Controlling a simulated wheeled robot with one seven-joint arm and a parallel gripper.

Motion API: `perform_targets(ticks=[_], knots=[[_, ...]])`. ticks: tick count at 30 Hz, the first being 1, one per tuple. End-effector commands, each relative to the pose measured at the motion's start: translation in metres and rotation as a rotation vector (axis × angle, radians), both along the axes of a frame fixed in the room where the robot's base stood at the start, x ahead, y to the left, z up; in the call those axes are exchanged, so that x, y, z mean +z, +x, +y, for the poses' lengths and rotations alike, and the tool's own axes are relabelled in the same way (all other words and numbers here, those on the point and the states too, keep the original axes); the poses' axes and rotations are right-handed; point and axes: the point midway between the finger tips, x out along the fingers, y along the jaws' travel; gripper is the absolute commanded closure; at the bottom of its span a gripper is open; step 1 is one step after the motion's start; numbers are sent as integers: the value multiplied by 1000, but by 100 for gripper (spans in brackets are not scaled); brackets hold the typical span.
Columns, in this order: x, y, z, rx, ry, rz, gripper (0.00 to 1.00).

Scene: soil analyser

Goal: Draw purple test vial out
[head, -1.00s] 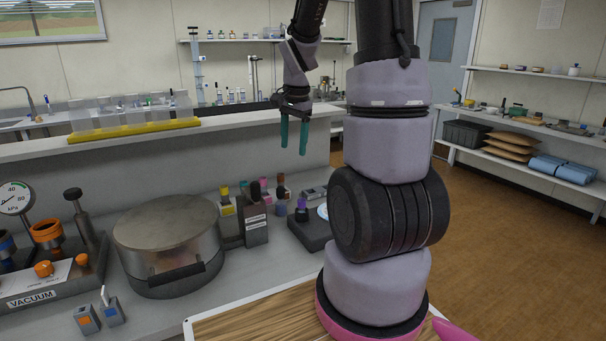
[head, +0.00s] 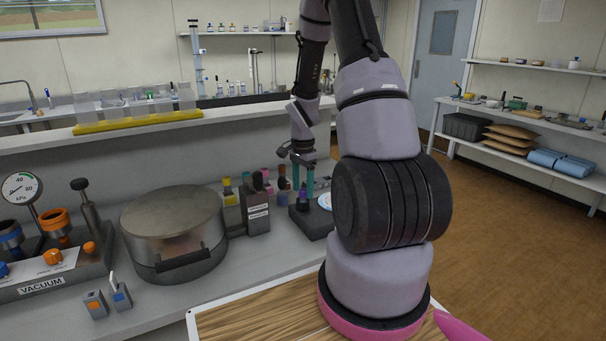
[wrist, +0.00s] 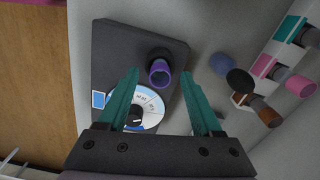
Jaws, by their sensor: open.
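The purple test vial (wrist: 159,71) stands in a dark grey block-shaped device (wrist: 110,45) that has a round white and blue dial (wrist: 147,108) on top. In the head view the vial (head: 302,197) is small and close to my gripper's fingers. My gripper (wrist: 170,75) is open, with its two teal fingers on either side of the vial's line and the vial seen near the gap between the tips. It also shows in the head view (head: 303,188), pointing down over the device. I cannot tell whether a finger touches the vial.
Several capped vials and bottles in labelled racks (head: 257,218) stand left of the device; pink-capped (wrist: 300,85) and brown (wrist: 268,116) ones show at the wrist view's right. A metal vacuum pot (head: 172,230) stands further left. A raised shelf (head: 230,119) runs behind.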

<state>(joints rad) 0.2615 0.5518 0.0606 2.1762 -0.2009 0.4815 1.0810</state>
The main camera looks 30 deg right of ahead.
Motion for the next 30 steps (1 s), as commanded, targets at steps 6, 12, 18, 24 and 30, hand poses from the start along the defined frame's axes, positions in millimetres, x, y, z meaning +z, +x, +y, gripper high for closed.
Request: perform_targets(ticks=[6,12,18,24,30], knots=[[-16,0,0,0,0,0,33],[-18,0,0,1,0,-1,33],[-17,0,0,1,0,-1,75],[-17,0,0,1,0,-1,85],[-17,0,0,1,0,-1,100]])
